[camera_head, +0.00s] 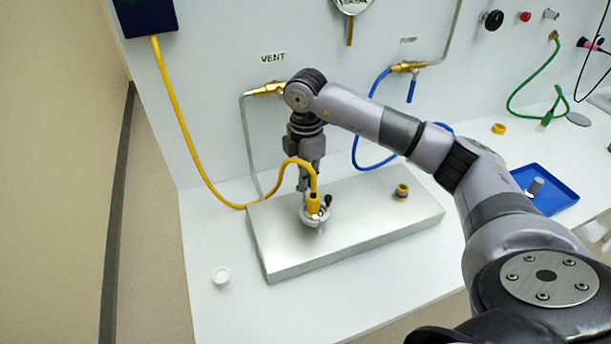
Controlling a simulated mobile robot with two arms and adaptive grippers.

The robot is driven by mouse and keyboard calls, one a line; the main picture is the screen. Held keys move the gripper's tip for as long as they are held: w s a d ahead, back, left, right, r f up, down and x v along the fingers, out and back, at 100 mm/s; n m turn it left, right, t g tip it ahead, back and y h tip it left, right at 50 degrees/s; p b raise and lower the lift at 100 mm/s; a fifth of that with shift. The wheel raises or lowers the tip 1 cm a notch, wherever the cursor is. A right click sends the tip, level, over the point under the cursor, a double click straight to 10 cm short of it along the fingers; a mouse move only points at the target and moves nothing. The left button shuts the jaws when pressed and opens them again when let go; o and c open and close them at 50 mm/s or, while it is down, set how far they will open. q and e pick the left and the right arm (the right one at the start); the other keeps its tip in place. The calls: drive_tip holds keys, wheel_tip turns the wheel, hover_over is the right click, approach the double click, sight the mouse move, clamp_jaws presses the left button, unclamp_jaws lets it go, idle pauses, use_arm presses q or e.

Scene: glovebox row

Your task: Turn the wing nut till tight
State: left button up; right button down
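My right gripper (306,182) points straight down over the left part of a grey metal block. Below its fingertips is a pale ring-shaped clamp (314,217) around a yellow fitting (313,203) on the end of a yellow hose (305,163). A small dark knob-like part (327,200) sticks up at the clamp's right side. It may be the wing nut, but it is too small to be sure. The fingers are close to the clamp and partly behind the hose. Whether they touch or grip anything is not clear. My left gripper is out of view.
The metal block (375,230) lies on a white bench (345,303). A brass fitting (401,191) stands on its right part. Blue hose (360,145) and VENT pipework line the back wall.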

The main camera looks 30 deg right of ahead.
drive_tip(key=shift+r+m, duration=0.15)
drive_tip(key=shift+m, duration=0.65)
drive_tip(key=c, duration=1.8)
unclamp_jaws()
wheel_tip(320, 180, up, 12)
